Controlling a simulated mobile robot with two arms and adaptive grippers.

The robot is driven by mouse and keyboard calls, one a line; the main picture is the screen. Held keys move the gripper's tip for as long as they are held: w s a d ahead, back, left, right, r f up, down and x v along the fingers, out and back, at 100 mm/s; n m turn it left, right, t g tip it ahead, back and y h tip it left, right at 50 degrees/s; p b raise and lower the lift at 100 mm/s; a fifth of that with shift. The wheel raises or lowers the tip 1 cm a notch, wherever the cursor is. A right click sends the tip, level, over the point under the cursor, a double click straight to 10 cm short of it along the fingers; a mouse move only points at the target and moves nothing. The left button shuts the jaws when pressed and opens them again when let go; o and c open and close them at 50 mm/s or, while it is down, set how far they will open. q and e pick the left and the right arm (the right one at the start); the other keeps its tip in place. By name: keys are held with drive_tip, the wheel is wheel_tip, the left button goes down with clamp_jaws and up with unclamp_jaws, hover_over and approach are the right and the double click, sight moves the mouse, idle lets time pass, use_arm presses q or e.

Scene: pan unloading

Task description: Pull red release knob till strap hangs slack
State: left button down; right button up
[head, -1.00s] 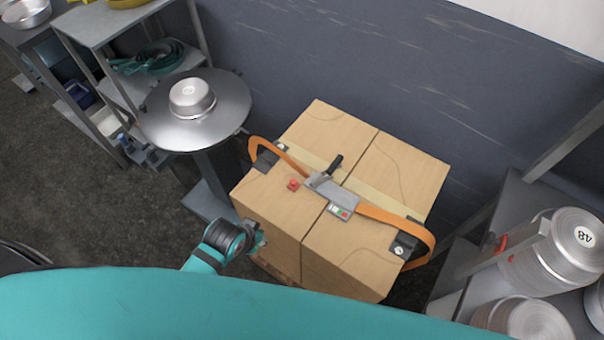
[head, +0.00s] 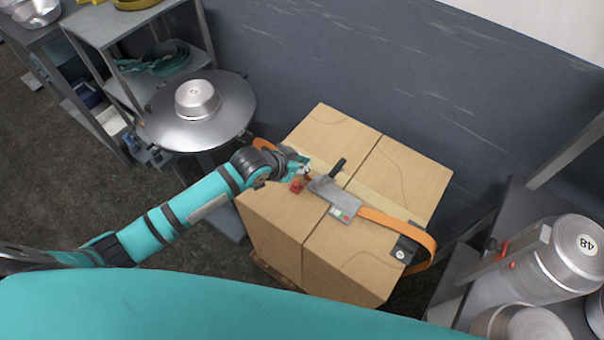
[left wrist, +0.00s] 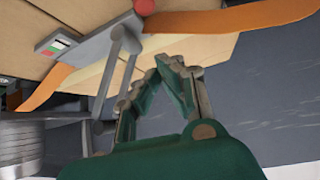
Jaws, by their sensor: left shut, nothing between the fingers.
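The red release knob (head: 296,187) sits on the box top just left of the grey ratchet buckle (head: 333,197); it also shows at the top edge of the left wrist view (left wrist: 145,6). The orange strap (head: 395,224) runs from the buckle to the right and bows out past the box edge. Its left part is mostly hidden by my left arm. My left gripper (head: 303,173) is over the boxes, close behind the knob. In the left wrist view its fingertips (left wrist: 167,66) meet, empty. I cannot tell whether it touches the knob. My right gripper is not in view.
Two cardboard boxes (head: 345,255) stand side by side. A round metal table (head: 225,125) with a pan is behind left. Stacked metal pans (head: 568,258) stand at the right. A grey wall (head: 400,80) is close behind.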

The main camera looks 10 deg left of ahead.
use_arm(q)
drive_tip(key=x, duration=0.5)
drive_tip(key=shift+w+d+f, duration=0.2)
drive_tip(key=shift+w+f, duration=0.05)
drive_tip(key=s, duration=0.1)
drive_tip(key=s+a+p, duration=0.1)
drive_tip(key=s+a, duration=0.1)
drive_tip(key=shift+f+p, duration=0.25)
drive_tip(key=shift+p, duration=0.15)
drive_tip(key=shift+s+a, duration=0.15)
drive_tip(key=shift+s, duration=0.2)
drive_tip(key=shift+f, duration=0.15)
drive_tip(key=shift+w, duration=0.1)
